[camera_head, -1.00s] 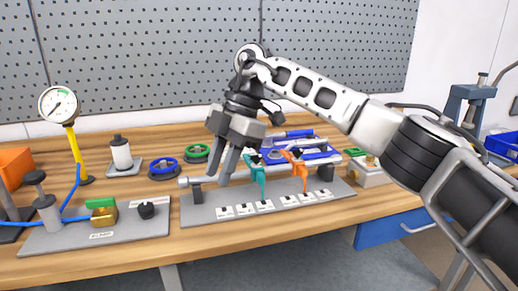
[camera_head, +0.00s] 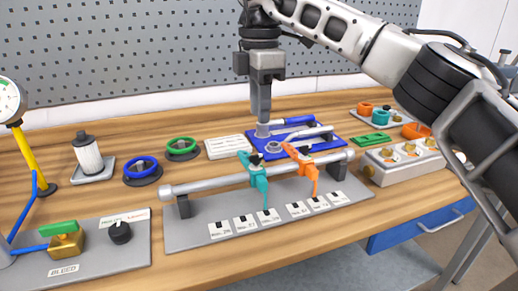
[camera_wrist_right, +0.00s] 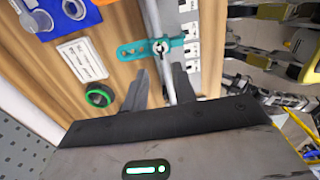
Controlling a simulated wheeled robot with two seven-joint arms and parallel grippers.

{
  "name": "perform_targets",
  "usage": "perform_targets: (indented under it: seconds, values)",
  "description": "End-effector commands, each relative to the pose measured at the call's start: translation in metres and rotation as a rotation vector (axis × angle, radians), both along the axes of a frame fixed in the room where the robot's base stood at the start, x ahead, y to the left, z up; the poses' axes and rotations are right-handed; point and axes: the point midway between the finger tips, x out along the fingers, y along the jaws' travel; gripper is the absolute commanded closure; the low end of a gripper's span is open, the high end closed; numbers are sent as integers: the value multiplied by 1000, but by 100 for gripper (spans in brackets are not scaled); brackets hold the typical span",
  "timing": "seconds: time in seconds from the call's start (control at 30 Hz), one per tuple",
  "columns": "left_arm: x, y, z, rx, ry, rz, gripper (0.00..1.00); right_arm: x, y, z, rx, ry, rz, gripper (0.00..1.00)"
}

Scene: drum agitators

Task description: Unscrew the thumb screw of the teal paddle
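The teal paddle (camera_head: 259,183) hangs on a horizontal silver rod (camera_head: 210,184) above a grey base plate. Its small dark thumb screw (camera_head: 255,160) sits at the top of its clamp. The paddle also shows in the right wrist view (camera_wrist_right: 136,51), with the screw (camera_wrist_right: 160,47) beyond my fingertips. My right gripper (camera_head: 262,118) points down, above and behind the paddle, apart from it. In the right wrist view its two fingers (camera_wrist_right: 158,80) are spread with nothing held between them. My left gripper is not in view.
An orange paddle (camera_head: 303,163) is on the same rod, just right of the teal one. Behind are a blue tool tray (camera_head: 340,142), a white card (camera_head: 228,146) and green (camera_head: 181,146) and blue (camera_head: 141,168) rings. A grey block (camera_head: 405,166) stands at the right.

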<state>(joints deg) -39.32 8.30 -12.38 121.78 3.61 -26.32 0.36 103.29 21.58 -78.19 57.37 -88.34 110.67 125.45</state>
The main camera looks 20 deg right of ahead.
Motion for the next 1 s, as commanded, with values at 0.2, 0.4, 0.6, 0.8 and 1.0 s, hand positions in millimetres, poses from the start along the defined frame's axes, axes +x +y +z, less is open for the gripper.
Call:
perform_targets:
  seconds: [0.2,0.4,0.6,0.8,1.0]
  values:
    - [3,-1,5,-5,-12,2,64,-1,0,-49,0,4,1,73]
    - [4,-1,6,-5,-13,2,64,-1,0,-79,0,2,1,73]
    - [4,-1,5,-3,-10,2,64,0,0,-92,1,1,1,73]
    - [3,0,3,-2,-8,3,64,0,0,-93,1,0,1,73]
    - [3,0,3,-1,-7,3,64,0,0,-93,1,0,1,100]
